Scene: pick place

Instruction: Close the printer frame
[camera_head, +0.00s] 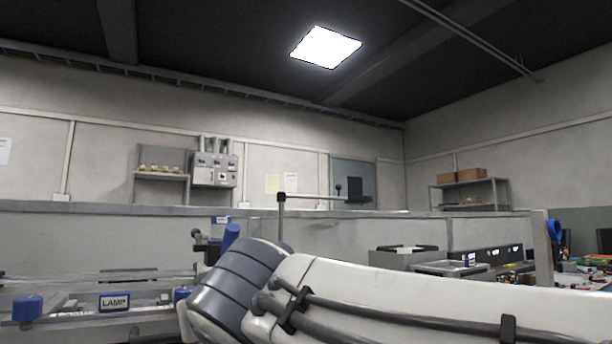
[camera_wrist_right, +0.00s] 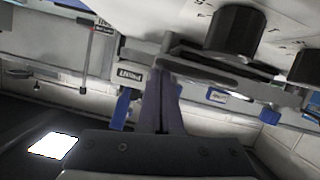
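A grey machine with flat rails (camera_head: 60,280), a LAMP label (camera_head: 114,302) and a blue knob (camera_head: 27,308) stands at the lower left of the head view; I take it to be the printer. My right arm crosses in front and hides part of it. In the tilted right wrist view, grey bars (camera_wrist_right: 215,67) lie just beyond my right gripper (camera_wrist_right: 164,75). Its two dark fingers are close together, with their tips at the bars. I cannot tell whether they hold a bar. My left gripper is in neither view.
A low grey partition (camera_head: 100,225) runs behind the machine. A grey post with a crossbar (camera_head: 283,215) stands behind my arm. Grey trays (camera_head: 405,257) and a cluttered bench lie at the right. Shelves (camera_head: 470,190) are on the far wall.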

